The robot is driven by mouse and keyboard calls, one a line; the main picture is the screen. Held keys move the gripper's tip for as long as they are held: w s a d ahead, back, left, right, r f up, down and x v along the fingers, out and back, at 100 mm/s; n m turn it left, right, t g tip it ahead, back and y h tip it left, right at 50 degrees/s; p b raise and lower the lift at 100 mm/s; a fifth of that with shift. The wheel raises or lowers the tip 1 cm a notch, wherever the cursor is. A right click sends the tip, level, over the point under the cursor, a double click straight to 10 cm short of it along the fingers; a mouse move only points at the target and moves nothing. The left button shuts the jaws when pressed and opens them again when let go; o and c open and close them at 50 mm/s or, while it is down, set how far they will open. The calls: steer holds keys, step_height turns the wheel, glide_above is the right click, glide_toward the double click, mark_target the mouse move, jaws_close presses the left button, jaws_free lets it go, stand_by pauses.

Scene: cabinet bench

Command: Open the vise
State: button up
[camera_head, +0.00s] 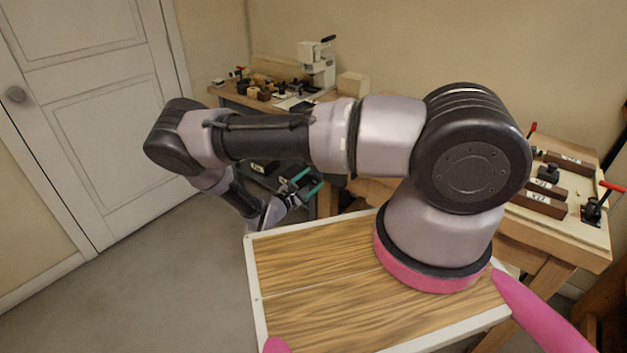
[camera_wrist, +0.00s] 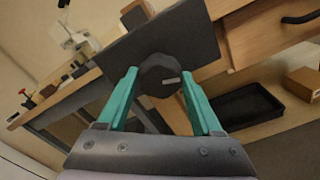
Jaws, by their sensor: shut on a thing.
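The vise shows in the wrist view as a dark flat plate (camera_wrist: 195,32) on the front of a wooden bench, with a round black knob (camera_wrist: 160,70) that has a light mark on its face. My gripper (camera_wrist: 158,82) has one teal finger on each side of this knob and is shut on it. The plate looks tilted in this view. In the head view my gripper (camera_head: 309,183) is low at the front of the far bench, and the knob cannot be made out there.
A black tray (camera_wrist: 248,106) and a cardboard box (camera_wrist: 305,84) sit on a lower shelf. A drawer with a black handle (camera_wrist: 300,18) is beside the vise. A white machine (camera_head: 318,64) stands on the far bench. A white door (camera_head: 95,90) is at left, with clear floor before it.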

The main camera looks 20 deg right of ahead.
steer(key=shift+n, duration=0.9)
steer(key=shift+n, duration=1.7)
steer(key=shift+a, duration=0.1)
steer(key=shift+n, duration=1.1)
steer(key=shift+s+n, duration=0.1)
steer(key=shift+n, duration=0.5)
steer(key=n, duration=0.2)
steer(key=shift+n, duration=0.7)
